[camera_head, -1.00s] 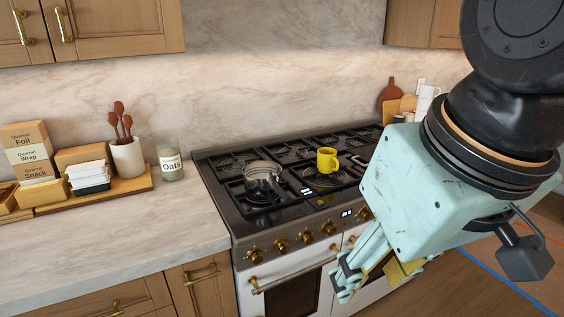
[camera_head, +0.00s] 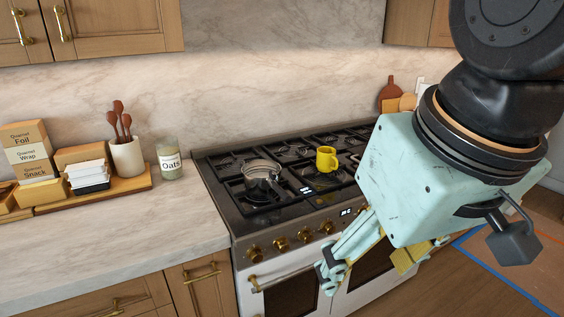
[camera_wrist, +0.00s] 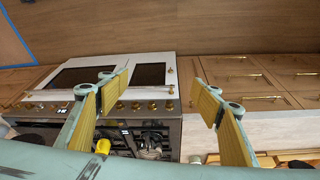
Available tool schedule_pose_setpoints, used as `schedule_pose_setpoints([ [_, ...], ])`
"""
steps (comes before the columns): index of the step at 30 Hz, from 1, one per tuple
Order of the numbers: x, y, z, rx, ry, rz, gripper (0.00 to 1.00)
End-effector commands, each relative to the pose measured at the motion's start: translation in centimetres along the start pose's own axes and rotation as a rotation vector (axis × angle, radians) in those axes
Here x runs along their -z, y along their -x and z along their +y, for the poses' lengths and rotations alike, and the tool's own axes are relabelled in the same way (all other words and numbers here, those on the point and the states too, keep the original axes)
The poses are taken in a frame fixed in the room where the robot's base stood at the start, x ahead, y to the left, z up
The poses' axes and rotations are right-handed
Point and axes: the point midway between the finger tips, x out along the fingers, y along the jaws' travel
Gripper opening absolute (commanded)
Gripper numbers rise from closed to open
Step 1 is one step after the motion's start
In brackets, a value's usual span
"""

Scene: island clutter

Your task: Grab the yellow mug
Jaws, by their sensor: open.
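The yellow mug (camera_head: 326,159) stands upright on the stove's burner grates, near the middle of the cooktop. In the wrist view the yellow mug (camera_wrist: 103,146) shows low in the picture, close beside the left finger and partly hidden. My gripper (camera_head: 368,266) is in front of the stove, lower than the cooktop and apart from the mug. In the wrist view my gripper (camera_wrist: 162,98) has its fingers wide apart with nothing held between them.
A metal pot (camera_head: 262,174) stands on the stove (camera_head: 237,213) to the left of the mug. The left counter (camera_head: 110,235) holds an oats jar (camera_head: 170,165), a utensil crock (camera_head: 127,157) and several boxes. Cutting boards (camera_head: 390,95) lean at the back right.

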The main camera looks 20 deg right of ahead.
Motion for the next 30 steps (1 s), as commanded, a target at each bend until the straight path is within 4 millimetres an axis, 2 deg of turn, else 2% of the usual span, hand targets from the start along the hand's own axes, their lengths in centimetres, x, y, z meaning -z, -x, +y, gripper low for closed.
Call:
schedule_pose_setpoints([
  [5,2.6,0.6,0.3,-0.004,-0.01,0.0,0.59],
  [14,8.7,1.4,1.1,-0.013,-0.034,0.003,0.59],
  [30,19.9,1.2,3.2,-0.031,-0.079,0.009,0.59],
])
